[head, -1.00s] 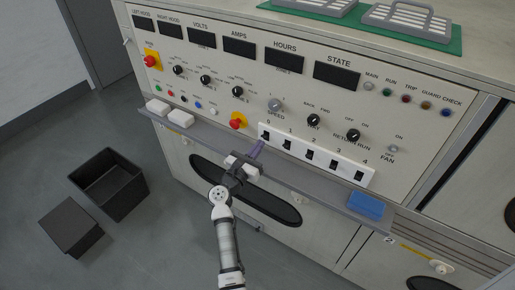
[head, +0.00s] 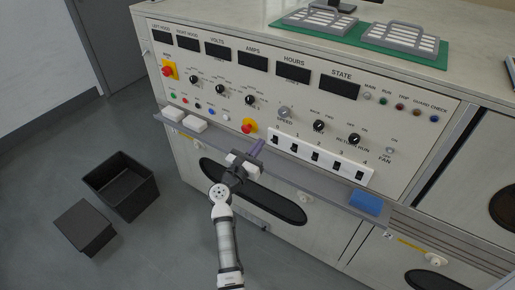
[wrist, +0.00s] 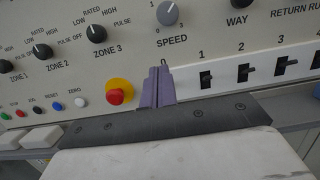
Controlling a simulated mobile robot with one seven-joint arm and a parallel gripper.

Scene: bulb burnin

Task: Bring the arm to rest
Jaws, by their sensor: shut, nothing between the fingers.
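My gripper (head: 259,146) is in front of the control panel (head: 300,100), just above the grey ledge at its foot. Its purple fingers are shut together with nothing between them; they also show in the wrist view (wrist: 157,88), pointing at the panel. They lie between the red emergency knob (wrist: 119,91) and the switch marked 1 (wrist: 207,79). The fingers hide part of the white switch strip's left end in the wrist view. I cannot tell whether the fingertips touch the panel. My arm reaches up from the bottom of the head view.
The ledge (head: 325,190) carries white blocks (head: 195,124) at left and a blue block (head: 366,202) at right. Knobs and switches crowd the panel. Grey racks (head: 405,38) lie on a green mat on top.

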